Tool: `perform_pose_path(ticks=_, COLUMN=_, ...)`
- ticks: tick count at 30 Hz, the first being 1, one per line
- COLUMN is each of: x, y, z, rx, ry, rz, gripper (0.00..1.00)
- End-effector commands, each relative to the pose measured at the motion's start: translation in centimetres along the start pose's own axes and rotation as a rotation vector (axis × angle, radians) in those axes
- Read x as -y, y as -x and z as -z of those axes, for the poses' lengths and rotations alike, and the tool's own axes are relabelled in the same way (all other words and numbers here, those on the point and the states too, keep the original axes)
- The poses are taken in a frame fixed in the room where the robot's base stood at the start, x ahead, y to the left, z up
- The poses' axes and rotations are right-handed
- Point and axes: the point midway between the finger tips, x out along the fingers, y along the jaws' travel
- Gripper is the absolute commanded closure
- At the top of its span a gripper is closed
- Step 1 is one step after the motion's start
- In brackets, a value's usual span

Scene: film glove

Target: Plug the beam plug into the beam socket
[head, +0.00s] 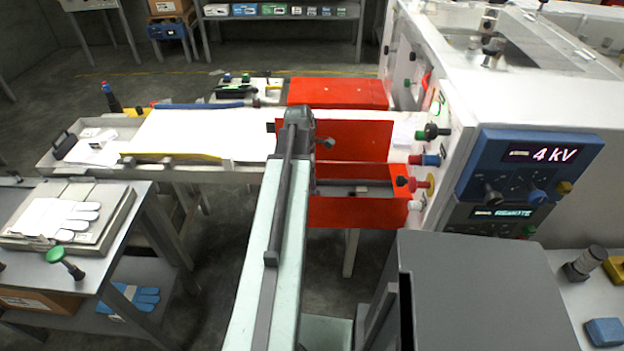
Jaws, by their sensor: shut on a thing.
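My arm reaches forward up the middle of the head view, and my gripper (300,118) is at its far end, in front of a red panel. The arm hides most of the jaws. A small grey-green plug-like piece (325,143) sticks out to the right of them, and my gripper is shut on it. I cannot tell for sure that it is the beam plug. To its right, a white machine's side face carries a green and black fitting (432,131), a blue and red one (425,160) and a red one by a yellow ring (412,184). I cannot tell which is the beam socket.
Red covers (338,93) and a red tray (350,212) surround the arm's end. A blue display (530,165) reads 4 kV. A long pale table (200,130) and a glove bench (140,200) stand left. A grey box (480,290) stands at front right.

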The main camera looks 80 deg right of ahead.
Motion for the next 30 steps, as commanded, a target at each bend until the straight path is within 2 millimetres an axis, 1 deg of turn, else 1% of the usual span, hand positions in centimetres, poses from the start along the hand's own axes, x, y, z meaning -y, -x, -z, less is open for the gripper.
perform_pose_path(ticks=11, x=0.0, y=-0.1, z=0.0, rx=0.0, ry=-0.001, rz=0.0, gripper=1.0)
perform_pose_path(ticks=30, x=0.0, y=-1.1, z=0.0, rx=0.0, ry=-0.003, rz=0.0, gripper=1.0)
